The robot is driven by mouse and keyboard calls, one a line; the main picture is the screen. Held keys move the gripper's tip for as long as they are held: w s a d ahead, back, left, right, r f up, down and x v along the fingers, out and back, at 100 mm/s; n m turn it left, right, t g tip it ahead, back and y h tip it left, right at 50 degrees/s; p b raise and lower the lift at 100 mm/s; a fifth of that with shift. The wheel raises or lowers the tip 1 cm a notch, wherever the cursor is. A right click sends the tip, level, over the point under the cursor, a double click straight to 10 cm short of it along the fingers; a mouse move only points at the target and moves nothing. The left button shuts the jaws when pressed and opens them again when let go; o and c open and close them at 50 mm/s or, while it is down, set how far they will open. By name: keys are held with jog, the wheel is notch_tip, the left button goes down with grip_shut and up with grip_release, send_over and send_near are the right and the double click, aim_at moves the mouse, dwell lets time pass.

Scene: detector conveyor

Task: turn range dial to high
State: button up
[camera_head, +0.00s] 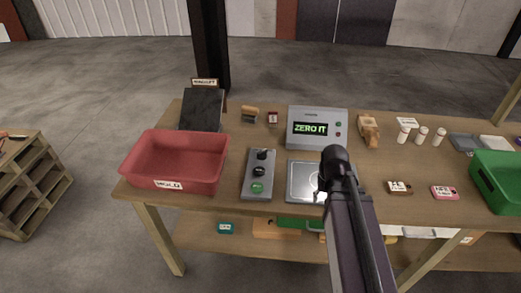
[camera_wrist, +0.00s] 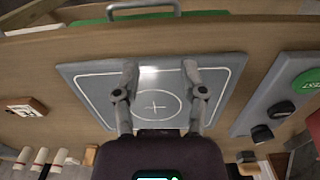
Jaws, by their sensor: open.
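A grey control panel (camera_head: 247,186) lies on the table left of the middle, with two black dials, one near the back (camera_head: 262,155) and one in the middle (camera_head: 259,171). I cannot read which is the range dial or where either points. In the wrist view the panel (camera_wrist: 245,122) is at the right, with the black dials (camera_wrist: 280,110) (camera_wrist: 262,134) at its lower part. My gripper (camera_wrist: 160,68) is open and empty over the square metal plate (camera_wrist: 85,82), beside the panel. In the head view my arm mostly hides the gripper.
A green button (camera_head: 257,188) is at the panel's front. A grey box with a "ZERO IT" display (camera_head: 333,114) stands behind the plate. A red bin (camera_head: 175,184) is left of the panel, a green bin (camera_head: 492,187) far right.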

jog(key=w+a+r+m+p, duration=0.2)
jog(key=w+a+r+p, duration=0.15)
jog(key=w, duration=0.25)
jog(key=w+a+r+m+p, duration=0.2)
jog(key=w+a+r, duration=0.1)
jog(key=w+a, duration=0.3)
notch_tip(320, 180, up, 5)
jog(key=m+p, duration=0.5)
jog(key=p, duration=0.1)
send_over(262, 151)
jog(key=shift+b, duration=0.3)
notch_tip(262, 151, down, 14)
jog(key=b, duration=1.3)
jog(key=shift+r+b, duration=0.15)
jog(key=shift+b, duration=0.15)
grip_shut()
